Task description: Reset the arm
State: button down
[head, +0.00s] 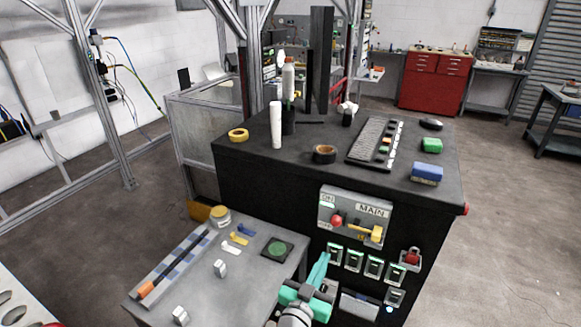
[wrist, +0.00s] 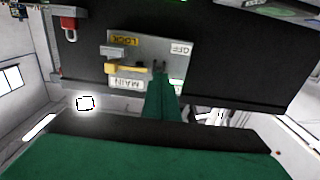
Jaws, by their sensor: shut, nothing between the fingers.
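My gripper (head: 323,258) shows in the head view with its teal fingers together and pointing up, in front of the black cabinet, just below the MAIN switch panel. In the wrist view my gripper (wrist: 160,68) is shut with nothing between its green fingers. The MAIN panel (head: 346,204) is grey, with a red knob (head: 337,220) and a yellow handle (head: 371,234). In the wrist view the panel (wrist: 120,52) appears upside down, with the yellow handle (wrist: 124,68) left of the fingers. The red knob is not seen there. Contact with the panel cannot be told.
The cabinet top (head: 300,172) holds tape rolls, a keyboard-like strip and bottles. A low grey table (head: 195,265) with small parts stands at left. Floor is clear at right.

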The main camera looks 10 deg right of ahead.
jog(key=s+a+f+n+y, duration=0.3)
jog(key=s+a+f+y, duration=0.15)
jog(key=s+f, duration=0.35)
jog(key=s+a+f+n+y, duration=0.3)
jog(key=s+a+f, duration=0.3)
jog(key=s, duration=0.4)
jog(key=s+a+r+y, duration=0.1)
jog(key=s+a+r, duration=0.1)
jog(key=s, duration=0.9)
jog(key=s+a+r+y, duration=0.1)
jog(key=s+a, duration=0.3)
jog(key=s, duration=0.8)
jog(key=shift+s+a+r+n+y, duration=0.15)
jog(key=shift+a+r+n+y, duration=0.05)
jog(key=shift+r+n+y, duration=0.2)
